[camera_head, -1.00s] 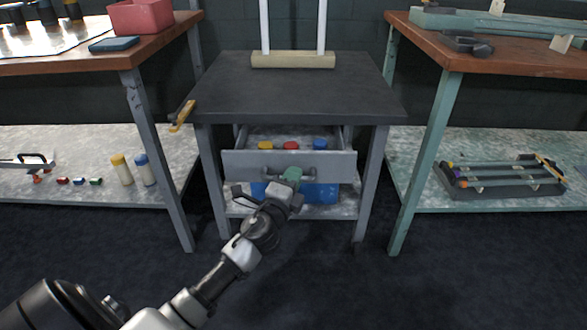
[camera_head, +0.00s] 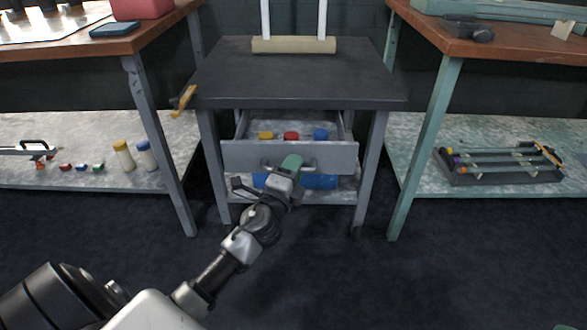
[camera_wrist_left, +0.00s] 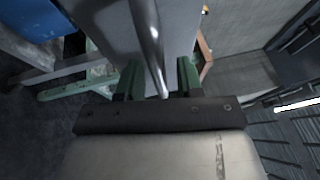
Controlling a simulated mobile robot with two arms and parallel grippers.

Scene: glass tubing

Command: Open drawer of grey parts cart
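The grey parts cart (camera_head: 300,72) stands in the middle, with a dark top. Its drawer (camera_head: 240,158) is pulled out, with yellow, red and blue items showing inside. A bar handle (camera_head: 310,165) crosses the drawer front and also shows in the left wrist view (camera_wrist_left: 150,40). My left gripper (camera_head: 290,163) is at this handle. In the wrist view its green fingers (camera_wrist_left: 159,78) stand on either side of the bar, with gaps visible between bar and fingers. The right gripper is out of view.
A blue bin (camera_head: 320,182) sits on the cart's lower shelf. Workbenches flank the cart, with the left bench's leg (camera_head: 165,150) and right bench's green leg (camera_head: 425,150) close by. A yellow-handled tool (camera_head: 184,98) juts from the cart's left edge. Floor in front is clear.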

